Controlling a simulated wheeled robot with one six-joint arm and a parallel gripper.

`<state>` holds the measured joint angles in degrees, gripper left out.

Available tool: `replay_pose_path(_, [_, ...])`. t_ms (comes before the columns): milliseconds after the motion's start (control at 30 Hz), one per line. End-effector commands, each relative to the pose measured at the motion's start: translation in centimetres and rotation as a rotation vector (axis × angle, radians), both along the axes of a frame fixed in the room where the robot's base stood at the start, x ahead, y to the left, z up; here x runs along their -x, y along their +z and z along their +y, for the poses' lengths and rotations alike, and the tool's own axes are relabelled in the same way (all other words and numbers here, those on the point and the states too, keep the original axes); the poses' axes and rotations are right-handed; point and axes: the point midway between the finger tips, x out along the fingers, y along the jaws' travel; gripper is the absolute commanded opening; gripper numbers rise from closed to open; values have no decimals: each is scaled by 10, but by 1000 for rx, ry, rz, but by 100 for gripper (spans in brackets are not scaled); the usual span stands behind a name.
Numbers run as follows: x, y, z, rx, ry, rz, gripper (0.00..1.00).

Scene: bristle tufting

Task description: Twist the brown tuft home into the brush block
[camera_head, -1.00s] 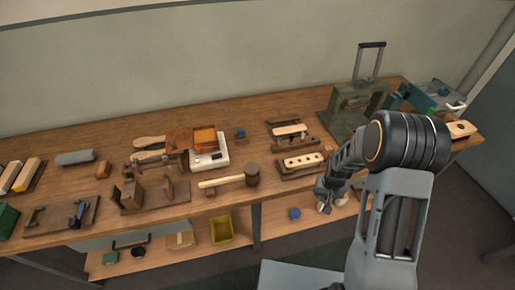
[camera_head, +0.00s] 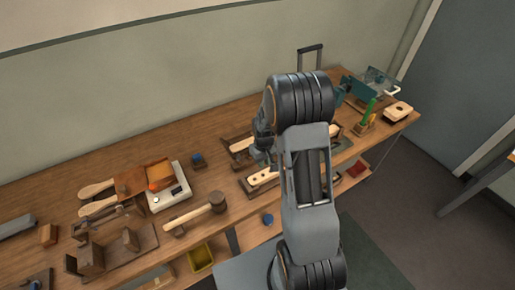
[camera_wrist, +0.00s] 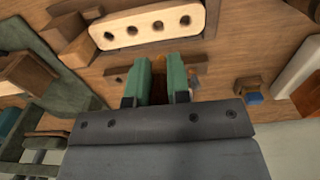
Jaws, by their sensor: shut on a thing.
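The brush block (camera_head: 262,177) is a pale wooden bar with a row of dark holes, lying in a brown wooden holder on the bench. It also shows at the top of the wrist view (camera_wrist: 155,27). My gripper (camera_wrist: 160,78) has green fingers shut on the brown tuft (camera_wrist: 160,65), which shows only as a narrow dark strip between them. In the wrist view the tuft appears below the block and apart from it in the picture; its height over the bench is unclear. In the head view my gripper (camera_head: 263,158) is beside the block, and the tuft cannot be made out.
A mallet (camera_head: 203,213) lies left of the block. A green upright item (camera_head: 369,112) and a pale block (camera_head: 397,110) stand at the right end. Bare bench lies between the mallet and the holder.

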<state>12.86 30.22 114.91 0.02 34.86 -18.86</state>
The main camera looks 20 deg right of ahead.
Motion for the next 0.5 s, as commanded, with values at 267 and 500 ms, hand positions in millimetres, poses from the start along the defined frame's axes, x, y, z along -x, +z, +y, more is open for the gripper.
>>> replay_pose_path(267, [0,-4,-1,0,11,0,0])
replay_pose_path(500, [-1,-21,-1,0,12,0,0])
